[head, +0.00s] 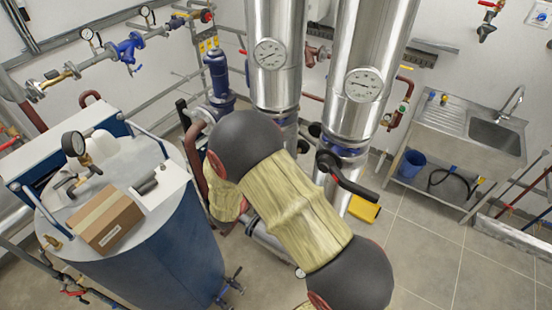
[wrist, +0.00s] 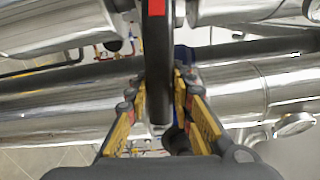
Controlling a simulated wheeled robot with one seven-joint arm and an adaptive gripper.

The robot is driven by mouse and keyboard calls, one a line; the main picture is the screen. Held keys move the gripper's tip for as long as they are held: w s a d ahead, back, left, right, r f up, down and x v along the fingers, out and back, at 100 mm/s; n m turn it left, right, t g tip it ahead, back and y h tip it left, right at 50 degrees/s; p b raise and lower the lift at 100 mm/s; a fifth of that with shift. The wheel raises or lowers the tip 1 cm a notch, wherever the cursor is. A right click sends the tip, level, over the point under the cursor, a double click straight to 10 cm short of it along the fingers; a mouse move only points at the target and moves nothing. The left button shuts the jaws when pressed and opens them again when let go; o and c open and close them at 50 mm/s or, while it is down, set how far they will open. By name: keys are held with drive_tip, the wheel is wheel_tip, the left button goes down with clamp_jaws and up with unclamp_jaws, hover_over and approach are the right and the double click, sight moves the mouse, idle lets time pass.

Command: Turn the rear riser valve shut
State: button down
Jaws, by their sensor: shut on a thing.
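Two shiny steel risers stand side by side in the head view, a left riser (head: 275,60) and a right riser (head: 370,70), each with a round gauge. A black lever (head: 350,178) sticks out low on the right riser, by a blue valve body. In the wrist view my gripper (wrist: 159,82) is shut on a black valve lever (wrist: 155,50) with a red patch at its upper end. The yellow fingers lie on either side of it.
A blue tank (head: 150,250) with a cardboard box (head: 107,222) on top stands at the left, close to my arm. A steel sink (head: 475,130) is at the right. Open tiled floor spreads at the lower right.

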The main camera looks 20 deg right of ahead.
drive_tip(key=shift+r+n, duration=0.7)
drive_tip(key=shift+r, duration=0.2)
drive_tip(key=c, duration=1.5)
unclamp_jaws()
drive_tip(key=shift+c, duration=0.2)
drive_tip(key=v, duration=1.2)
